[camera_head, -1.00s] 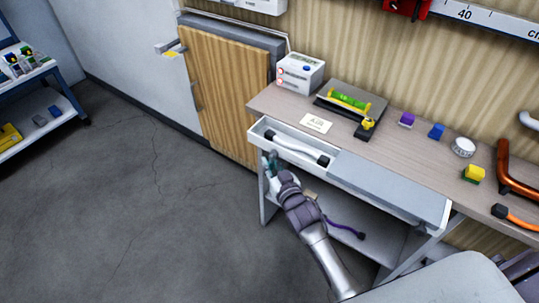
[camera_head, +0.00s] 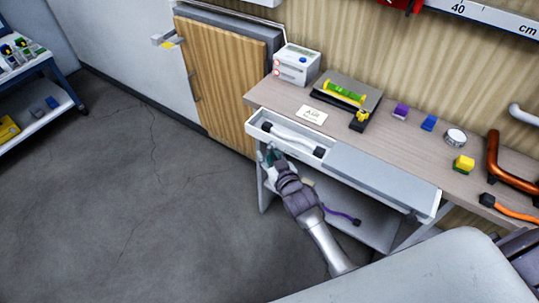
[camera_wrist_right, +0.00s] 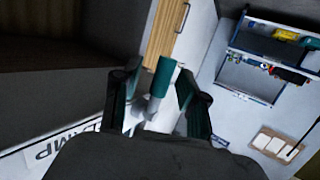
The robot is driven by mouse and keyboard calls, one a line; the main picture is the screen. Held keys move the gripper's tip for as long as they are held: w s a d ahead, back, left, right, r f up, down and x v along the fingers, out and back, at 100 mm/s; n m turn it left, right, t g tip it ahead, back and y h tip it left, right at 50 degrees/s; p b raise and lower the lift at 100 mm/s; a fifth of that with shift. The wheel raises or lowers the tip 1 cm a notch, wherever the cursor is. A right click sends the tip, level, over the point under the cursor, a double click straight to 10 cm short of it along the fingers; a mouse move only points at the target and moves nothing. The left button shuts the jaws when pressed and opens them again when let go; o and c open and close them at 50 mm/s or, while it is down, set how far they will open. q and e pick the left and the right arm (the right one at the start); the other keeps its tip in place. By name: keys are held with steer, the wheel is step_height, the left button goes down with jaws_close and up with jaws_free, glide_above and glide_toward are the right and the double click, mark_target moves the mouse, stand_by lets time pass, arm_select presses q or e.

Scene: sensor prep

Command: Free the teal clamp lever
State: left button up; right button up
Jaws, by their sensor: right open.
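The teal clamp lever (camera_wrist_right: 164,76) shows in the right wrist view as a teal grip on a pale metal stem. It stands between the two fingers of my right gripper (camera_wrist_right: 157,92), which are apart, one on each side. I cannot tell whether either finger touches it. In the head view my right gripper (camera_head: 270,157) is at the front left of the workbench, just below the open white drawer (camera_head: 256,127). The lever is too small and covered there to make out clearly. My left gripper is not in view.
The drawer holds a white bar with dark ends (camera_head: 292,138). On the bench (camera_head: 390,150) stand a white boxed device (camera_head: 296,65), a green level (camera_head: 345,92) and several small blocks. A lower shelf (camera_head: 372,228) lies under the drawer. Open floor is at left.

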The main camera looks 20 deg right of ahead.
steer(key=shift+s, duration=0.1)
steer(key=v, duration=1.1)
steer(key=shift+s, duration=0.4)
steer(key=shift+r, duration=0.1)
